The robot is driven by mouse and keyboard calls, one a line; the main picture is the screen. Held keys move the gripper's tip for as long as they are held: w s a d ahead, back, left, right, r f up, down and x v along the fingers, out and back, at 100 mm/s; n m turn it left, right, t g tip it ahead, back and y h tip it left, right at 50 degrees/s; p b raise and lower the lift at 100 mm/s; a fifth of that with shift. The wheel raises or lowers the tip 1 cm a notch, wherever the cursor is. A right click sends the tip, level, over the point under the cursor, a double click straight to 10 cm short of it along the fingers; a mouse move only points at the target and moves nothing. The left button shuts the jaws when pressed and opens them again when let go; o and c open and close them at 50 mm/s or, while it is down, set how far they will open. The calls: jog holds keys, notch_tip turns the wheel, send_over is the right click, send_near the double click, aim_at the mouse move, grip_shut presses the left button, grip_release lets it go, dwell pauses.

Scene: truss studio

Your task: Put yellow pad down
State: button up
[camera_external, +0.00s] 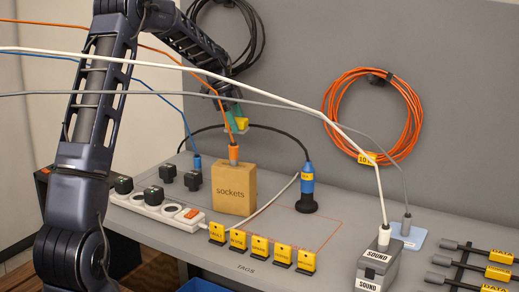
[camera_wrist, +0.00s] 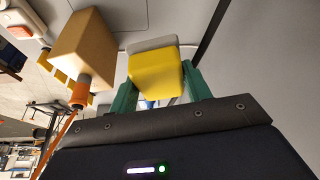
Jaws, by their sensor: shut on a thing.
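The yellow pad (camera_wrist: 156,78) is a small block with a yellow face and a grey side. My gripper (camera_wrist: 160,85) is shut on it, with one green finger at each side, in the wrist view. In the external view my gripper (camera_external: 238,118) hangs above and behind the sockets box, and only a small yellow part of the pad (camera_external: 243,123) shows. The pad is up in the air, clear of the table (camera_external: 150,228). Its underside is hidden in the external view.
The tan sockets box (camera_external: 234,190) with an orange plug stands near my gripper. A blue and black connector (camera_external: 307,188) stands to its right, by a red outline on the table. Yellow tags (camera_external: 260,247) line the front. Several cables cross above the table.

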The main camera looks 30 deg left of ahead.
jog(key=shift+w+a+r, duration=0.1)
jog(key=shift+a+r, duration=0.15)
jog(key=shift+a, duration=0.1)
jog(key=w+a+n+t+y, duration=0.3)
jog(key=a+n, duration=0.5)
jog(key=a, duration=0.6)
jog(key=n+y, duration=0.1)
jog(key=n, duration=0.6)
send_over(184, 161)
jog(key=s, duration=0.1)
jog(key=f, duration=1.9)
jog(key=shift+s+a+f, duration=0.1)
jog(key=shift+a+f, duration=0.1)
jog(key=shift+f, duration=0.05)
jog(key=shift+f, duration=0.2)
jog(key=o, duration=0.8)
jog(key=shift+o, duration=0.8)
jog(key=shift+r, duration=0.1)
